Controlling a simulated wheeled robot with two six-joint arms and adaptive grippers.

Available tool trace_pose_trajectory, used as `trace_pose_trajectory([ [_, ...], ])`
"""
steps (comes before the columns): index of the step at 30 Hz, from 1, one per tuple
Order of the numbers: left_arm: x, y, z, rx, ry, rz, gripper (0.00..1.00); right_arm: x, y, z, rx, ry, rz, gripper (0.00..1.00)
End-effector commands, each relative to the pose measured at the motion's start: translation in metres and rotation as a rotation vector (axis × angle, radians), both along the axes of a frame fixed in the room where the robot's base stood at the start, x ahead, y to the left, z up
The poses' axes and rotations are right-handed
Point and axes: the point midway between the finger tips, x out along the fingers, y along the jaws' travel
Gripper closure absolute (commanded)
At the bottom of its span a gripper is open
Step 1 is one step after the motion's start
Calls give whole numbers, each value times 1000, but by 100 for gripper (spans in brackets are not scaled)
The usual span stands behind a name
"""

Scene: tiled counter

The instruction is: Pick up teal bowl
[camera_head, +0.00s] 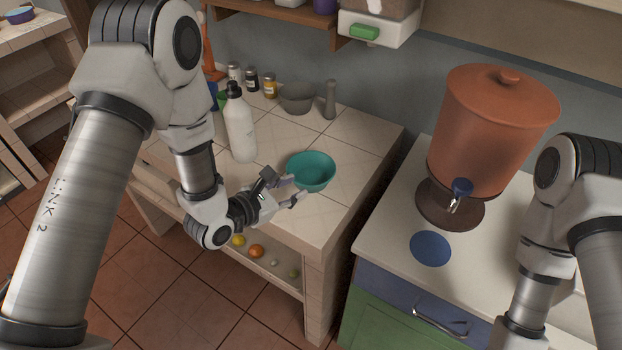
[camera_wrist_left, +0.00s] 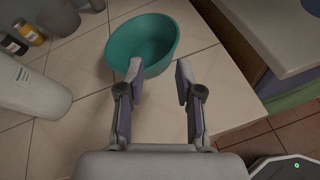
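The teal bowl (camera_head: 311,172) stands upright and empty on the tiled counter (camera_head: 345,143), near its front right part. It also shows in the left wrist view (camera_wrist_left: 150,42), just beyond the fingers and a little to the left. My left gripper (camera_head: 296,190) is open at the near side of the bowl. In the wrist view its left fingertip overlaps the bowl's near rim, and its right fingertip is to the right of the bowl. I cannot tell whether a finger touches the bowl. My right arm shows at the right edge, but its gripper is out of view.
A white bottle (camera_head: 240,126) stands left of the bowl. A grey mortar (camera_head: 297,97), a pestle (camera_head: 330,100) and several small jars stand behind. A clay water dispenser (camera_head: 490,130) is on the right counter. A gap separates the two counters.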

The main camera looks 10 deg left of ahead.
Motion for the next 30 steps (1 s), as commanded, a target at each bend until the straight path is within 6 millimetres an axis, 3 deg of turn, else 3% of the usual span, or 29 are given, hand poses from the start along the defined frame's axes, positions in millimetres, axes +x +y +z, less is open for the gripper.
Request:
trace_pose_trajectory([
  [5, 2, -23, -7, 35, -8, -56, 65, 0, 0, -3, 0, 0, -1, 60],
  [16, 49, -51, -27, 34, -9, -55, 65, 0, 0, 11, 0, 0, 0, 60],
  [25, 58, -56, -32, 32, -8, -52, 65, 0, 0, 11, 0, 0, 0, 60],
  [28, 58, -56, -32, 32, -8, -52, 100, 0, 0, 11, 0, 0, 0, 60],
  [30, 58, -56, -32, 32, -7, -52, 100, 0, 0, 11, 0, 0, 0, 60],
])
